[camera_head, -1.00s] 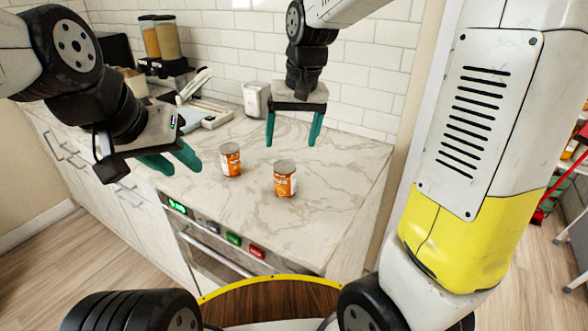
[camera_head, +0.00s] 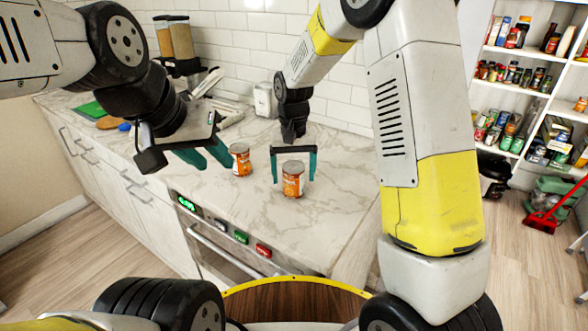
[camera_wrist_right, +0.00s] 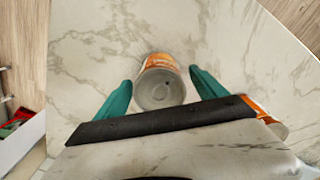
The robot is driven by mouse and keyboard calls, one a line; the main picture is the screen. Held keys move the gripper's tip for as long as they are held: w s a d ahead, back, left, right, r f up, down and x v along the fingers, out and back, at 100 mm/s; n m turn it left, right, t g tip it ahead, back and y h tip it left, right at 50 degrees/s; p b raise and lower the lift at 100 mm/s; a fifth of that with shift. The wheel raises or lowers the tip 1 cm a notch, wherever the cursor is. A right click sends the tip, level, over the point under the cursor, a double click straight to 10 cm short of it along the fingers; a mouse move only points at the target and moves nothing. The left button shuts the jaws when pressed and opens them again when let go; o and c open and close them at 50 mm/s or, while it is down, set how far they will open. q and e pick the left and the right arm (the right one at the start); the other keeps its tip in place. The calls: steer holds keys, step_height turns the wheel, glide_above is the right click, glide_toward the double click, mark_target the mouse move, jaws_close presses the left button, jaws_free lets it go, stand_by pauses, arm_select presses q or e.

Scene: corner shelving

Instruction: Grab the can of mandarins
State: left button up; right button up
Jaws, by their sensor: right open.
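Two orange-labelled cans with grey lids stand upright on the marble counter; their labels are too small to read, so I cannot tell which holds mandarins. The nearer can (camera_head: 293,181) is at the right, and the other can (camera_head: 240,161) is a little further left. My right gripper (camera_head: 293,168) is open at the nearer can, one teal finger on each side. In the right wrist view this can (camera_wrist_right: 161,84) sits between the fingertips (camera_wrist_right: 160,88), with gaps visible. The other can (camera_wrist_right: 262,106) is partly hidden behind the gripper. My left gripper (camera_head: 206,156) is open and empty, just left of the further can.
The counter (camera_head: 250,215) is clear in front of and right of the cans. A white toaster-like appliance (camera_head: 264,100) and cereal dispensers (camera_head: 172,45) stand at the back. An oven front (camera_head: 220,240) is below the counter edge. Stocked shelves (camera_head: 515,85) are at the far right.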

step_height(320, 180, down, 2)
steer(key=shift+f, duration=0.2)
steer(key=c, duration=1.8)
jaws_close()
steer(key=shift+r, duration=0.2)
